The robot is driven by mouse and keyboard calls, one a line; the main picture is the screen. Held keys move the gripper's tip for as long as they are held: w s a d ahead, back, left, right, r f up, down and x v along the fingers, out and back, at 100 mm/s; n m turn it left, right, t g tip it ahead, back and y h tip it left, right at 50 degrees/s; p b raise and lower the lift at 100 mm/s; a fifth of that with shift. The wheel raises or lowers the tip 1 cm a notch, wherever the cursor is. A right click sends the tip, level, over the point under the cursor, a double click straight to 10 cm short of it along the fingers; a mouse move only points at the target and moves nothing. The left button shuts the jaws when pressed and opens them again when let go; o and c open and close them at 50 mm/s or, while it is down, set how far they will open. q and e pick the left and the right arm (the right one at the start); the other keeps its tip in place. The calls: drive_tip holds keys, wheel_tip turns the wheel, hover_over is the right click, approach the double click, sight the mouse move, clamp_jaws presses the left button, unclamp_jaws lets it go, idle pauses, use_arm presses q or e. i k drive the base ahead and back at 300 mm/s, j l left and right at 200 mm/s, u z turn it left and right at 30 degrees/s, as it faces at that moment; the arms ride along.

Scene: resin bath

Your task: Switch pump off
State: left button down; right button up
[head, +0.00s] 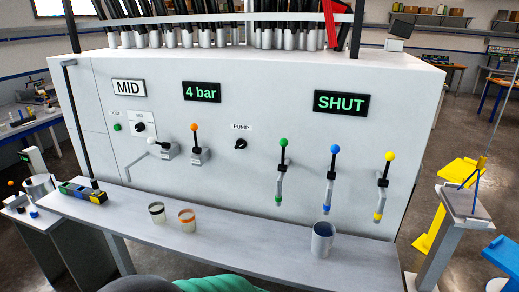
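The pump switch is a small black rotary knob (240,144) under a white "PUMP" label (241,127) on the white machine panel (250,180). It sits right of the orange-topped lever (195,128). The knob's pointer is too small to read clearly. Neither of my grippers shows in the head view.
Green (283,143), blue (335,149) and yellow (390,156) levers stand on the panel's right. A grey shelf (250,245) below holds two small jars (187,220) and a grey cup (322,240). Left are another knob (140,127) and a white-knobbed handle (152,142).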

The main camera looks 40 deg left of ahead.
sight(241, 144)
drive_tip(key=u, duration=1.6)
